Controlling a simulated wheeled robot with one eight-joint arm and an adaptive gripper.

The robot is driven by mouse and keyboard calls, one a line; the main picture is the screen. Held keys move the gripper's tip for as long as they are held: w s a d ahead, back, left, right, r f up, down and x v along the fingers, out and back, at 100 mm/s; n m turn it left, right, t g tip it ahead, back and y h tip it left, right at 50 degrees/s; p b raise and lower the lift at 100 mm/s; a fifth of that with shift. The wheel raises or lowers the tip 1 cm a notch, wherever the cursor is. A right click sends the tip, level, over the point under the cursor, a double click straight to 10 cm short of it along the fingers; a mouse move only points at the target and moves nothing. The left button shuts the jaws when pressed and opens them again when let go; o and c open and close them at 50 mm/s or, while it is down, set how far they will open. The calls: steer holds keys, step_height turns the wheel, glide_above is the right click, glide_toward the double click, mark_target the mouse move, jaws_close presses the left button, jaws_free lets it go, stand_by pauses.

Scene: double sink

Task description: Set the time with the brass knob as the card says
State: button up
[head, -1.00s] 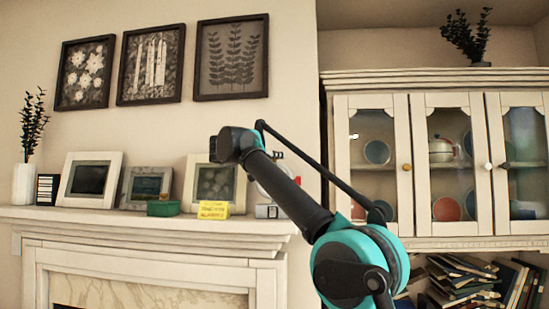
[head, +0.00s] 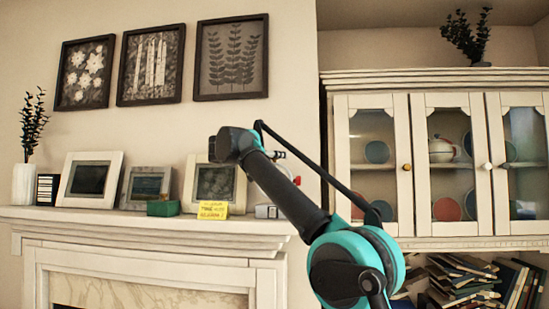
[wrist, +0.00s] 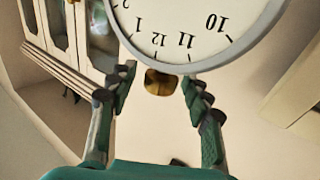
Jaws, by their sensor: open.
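In the wrist view a round clock (wrist: 190,35) with a white dial and grey rim fills the top, its numerals upside down. The brass knob (wrist: 160,82) stands out from the rim beside the 12. My gripper (wrist: 157,86) is open, with one green-and-grey finger on each side of the knob and a visible gap to both. The yellow card (head: 213,210) stands on the mantel in the head view; its writing is too small to read. There the clock is mostly hidden behind my arm, and my fingers cannot be made out.
The mantel shelf (head: 150,219) carries picture frames, a green box (head: 163,208), a small pale box (head: 266,211) and a white vase (head: 23,184). A glass-fronted cabinet (head: 400,165) stands to the right of my arm.

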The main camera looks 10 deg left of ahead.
steer(key=v, duration=1.2)
